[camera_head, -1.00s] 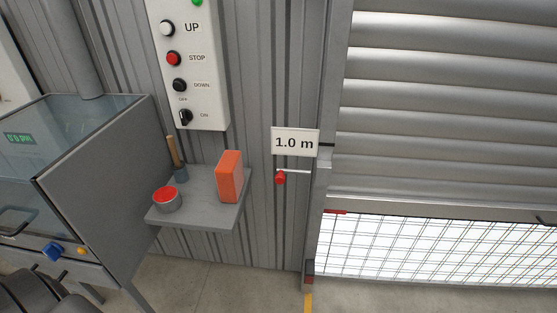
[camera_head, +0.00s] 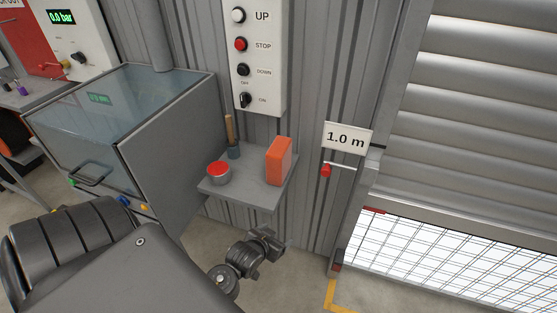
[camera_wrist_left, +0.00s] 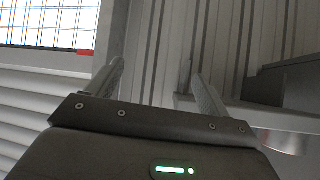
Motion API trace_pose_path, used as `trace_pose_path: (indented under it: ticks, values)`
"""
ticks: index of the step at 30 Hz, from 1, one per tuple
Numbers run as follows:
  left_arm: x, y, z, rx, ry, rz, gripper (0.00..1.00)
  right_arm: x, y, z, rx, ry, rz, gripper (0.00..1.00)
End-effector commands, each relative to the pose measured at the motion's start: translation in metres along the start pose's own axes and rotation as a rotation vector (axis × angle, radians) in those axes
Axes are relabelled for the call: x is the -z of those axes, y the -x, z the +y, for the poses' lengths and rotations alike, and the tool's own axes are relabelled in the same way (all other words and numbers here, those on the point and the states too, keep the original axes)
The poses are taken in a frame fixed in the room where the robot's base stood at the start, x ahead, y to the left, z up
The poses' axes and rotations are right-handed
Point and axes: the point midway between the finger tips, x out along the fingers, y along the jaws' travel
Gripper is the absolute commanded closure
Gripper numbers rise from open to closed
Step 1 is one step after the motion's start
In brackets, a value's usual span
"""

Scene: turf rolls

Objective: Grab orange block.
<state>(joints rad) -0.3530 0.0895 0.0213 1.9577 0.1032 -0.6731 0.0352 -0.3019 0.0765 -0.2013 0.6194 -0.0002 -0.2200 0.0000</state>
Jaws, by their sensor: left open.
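The orange block (camera_head: 279,161) stands upright on the right part of a small grey wall shelf (camera_head: 245,193). A round tin with a red top (camera_head: 218,173) and a wooden-handled tool in a dark holder (camera_head: 231,140) stand left of it. My left gripper (camera_head: 272,241) is below the shelf in the head view, apart from the block. Its two fingers are spread and empty in the left wrist view (camera_wrist_left: 152,72), and the orange block cannot be made out there. My right gripper is not in view.
A glass-topped grey cabinet (camera_head: 130,110) stands left of the shelf. A control panel (camera_head: 256,60) hangs above it. A "1.0 m" sign (camera_head: 346,139) and a red-tipped lever (camera_head: 326,170) are to its right, before the roller door (camera_head: 470,120). Open floor lies below.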

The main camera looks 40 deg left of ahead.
Motion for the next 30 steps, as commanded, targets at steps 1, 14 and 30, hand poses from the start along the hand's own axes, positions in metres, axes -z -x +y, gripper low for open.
trace_pose_path:
  ticks: [1,14,30]
  values:
    - [0.023,0.012,-0.005,0.007,0.01,0.035,0.2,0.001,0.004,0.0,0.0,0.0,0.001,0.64]
    - [0.14,0.025,-0.065,0.136,0.104,0.447,0.2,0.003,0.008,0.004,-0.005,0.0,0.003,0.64]
    - [0.182,0.011,-0.096,0.198,0.126,0.622,0.2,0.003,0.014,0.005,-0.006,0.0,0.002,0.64]
